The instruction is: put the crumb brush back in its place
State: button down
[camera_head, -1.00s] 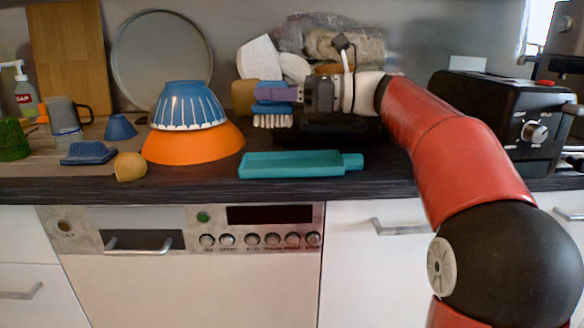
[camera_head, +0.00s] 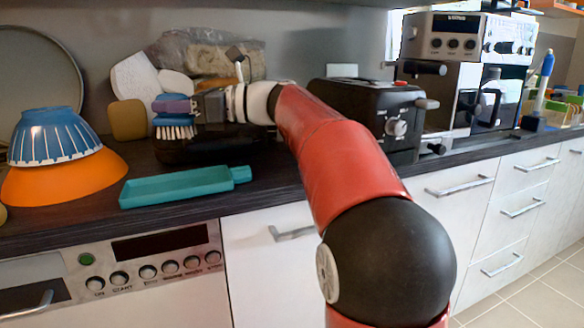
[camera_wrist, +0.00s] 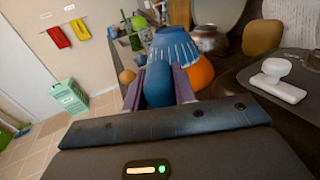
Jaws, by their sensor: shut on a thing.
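The crumb brush (camera_head: 175,131), with a blue body and white bristles pointing down, is held above the counter. My gripper (camera_head: 176,104), with purple fingers, is shut on it. In the wrist view the brush's rounded blue part (camera_wrist: 158,86) sits between the purple fingers (camera_wrist: 183,86). A teal tray-like dustpan (camera_head: 180,187) with a short handle lies empty near the counter's front edge, below and in front of the gripper. The brush is apart from it. Which spot is the brush's place cannot be told.
A blue striped bowl (camera_head: 52,136) sits upside down on an orange bowl (camera_head: 64,178) at left. A black toaster (camera_head: 375,112) stands right of my arm. A coffee machine (camera_head: 465,85) is farther right. Bags (camera_head: 205,55) and cutting boards lean at the back wall.

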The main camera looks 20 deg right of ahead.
jog(key=d+r+m+t+h, duration=0.35)
jog(key=d+h, duration=0.25)
jog(key=d, duration=0.3)
jog(key=d+r+m+t+h, duration=0.3)
jog(key=d+m+h, duration=0.2)
jog(key=d, duration=0.4)
jog(key=d+r+m+t+h, duration=0.35)
jog(key=d+m+h, duration=0.2)
jog(key=d, duration=0.35)
jog(key=shift+n, duration=0.4)
notch_tip(320, 180, down, 20)
jog(key=b, duration=1)
jog(key=shift+s+a, duration=0.1)
jog(key=shift+s, duration=0.05)
jog(key=shift+f, duration=0.2)
jog(key=c, duration=1.1)
grip_release()
jog(key=shift+r, duration=0.1)
